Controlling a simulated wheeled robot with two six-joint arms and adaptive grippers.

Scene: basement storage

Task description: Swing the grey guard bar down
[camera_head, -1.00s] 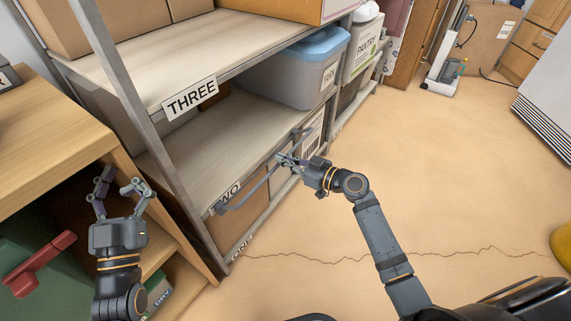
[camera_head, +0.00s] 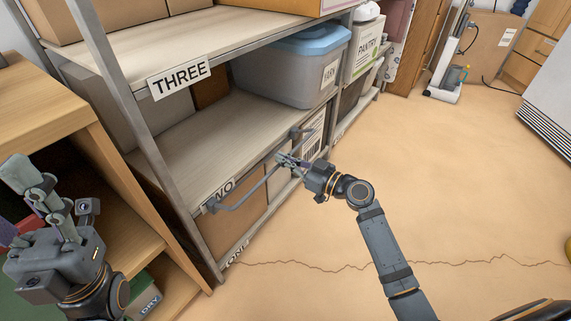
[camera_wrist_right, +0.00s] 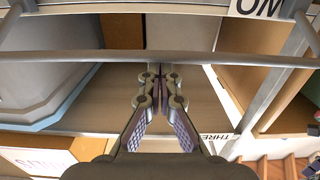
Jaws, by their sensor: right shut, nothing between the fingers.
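The grey guard bar (camera_head: 256,190) runs along the front of the shelf marked TWO, with its bent ends at brackets on the shelf edge. In the right wrist view it crosses the whole picture as a level bar (camera_wrist_right: 80,57). My right gripper (camera_head: 283,159) is at the bar's far half, its fingers shut with nothing between them. In the right wrist view its fingertips (camera_wrist_right: 160,71) lie just below the bar; I cannot tell whether they touch it. My left gripper (camera_head: 20,195) is at the lower left, fingers apart and empty, away from the bar.
The shelf marked THREE (camera_head: 180,78) is above. A lidded grey bin (camera_head: 290,75) stands on the shelf behind the bar. A wooden cabinet (camera_head: 60,115) is beside my left arm. The cracked floor (camera_head: 460,190) to the right is open.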

